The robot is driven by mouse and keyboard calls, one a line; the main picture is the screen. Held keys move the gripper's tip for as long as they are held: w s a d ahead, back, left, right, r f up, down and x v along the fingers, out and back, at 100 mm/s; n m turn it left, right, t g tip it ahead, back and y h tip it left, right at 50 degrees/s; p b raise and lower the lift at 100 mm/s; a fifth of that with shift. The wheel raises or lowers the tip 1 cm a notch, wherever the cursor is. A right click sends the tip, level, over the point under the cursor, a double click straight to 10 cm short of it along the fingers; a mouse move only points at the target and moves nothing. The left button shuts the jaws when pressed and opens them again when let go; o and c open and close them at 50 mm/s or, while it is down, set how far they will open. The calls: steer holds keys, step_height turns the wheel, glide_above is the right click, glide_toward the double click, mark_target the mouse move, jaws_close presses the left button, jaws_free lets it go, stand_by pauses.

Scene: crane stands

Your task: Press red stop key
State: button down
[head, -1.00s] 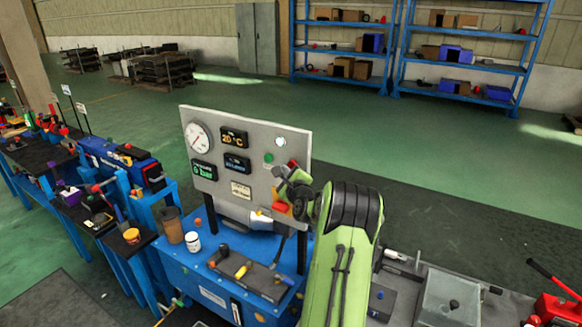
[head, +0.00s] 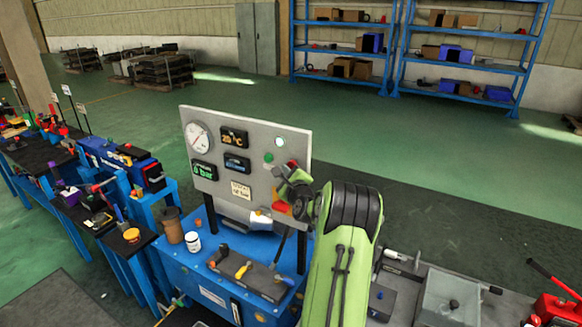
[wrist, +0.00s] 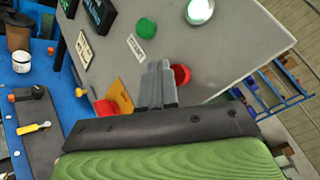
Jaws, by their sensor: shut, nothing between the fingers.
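A grey upright panel (head: 262,137) stands on a blue bench. A round red key (head: 292,164) is near the panel's right edge, partly hidden by my gripper in the head view. In the wrist view the red key (wrist: 182,75) is just right of my fingertips, its left side covered by them. My gripper (wrist: 160,66) is shut and empty, its fingers pointing at the panel. I cannot tell whether the fingertips touch the key. A green button (wrist: 145,28) and a lit white lamp (wrist: 200,10) are farther up the panel.
A red-orange part (wrist: 106,108) beside a yellow plate (wrist: 120,96) is low on the panel, left of my fingers. A gauge (head: 198,137) and displays fill the panel's left side. A white jar (head: 193,242) and a tool tray (head: 251,274) are on the bench.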

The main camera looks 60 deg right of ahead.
steer(key=shift+d, duration=0.15)
steer(key=shift+d, duration=0.3)
steer(key=shift+w+d, duration=0.1)
steer(key=shift+d, duration=0.4)
stand_by(0.9)
steer(key=shift+a, duration=0.95)
steer(key=shift+s+a+b, duration=0.2)
steer(key=shift+a+b, duration=0.15)
steer(key=shift+a, duration=0.9)
steer(key=shift+s+a+b, duration=0.15)
steer(key=shift+a+b, duration=0.2)
steer(key=shift+a, duration=0.9)
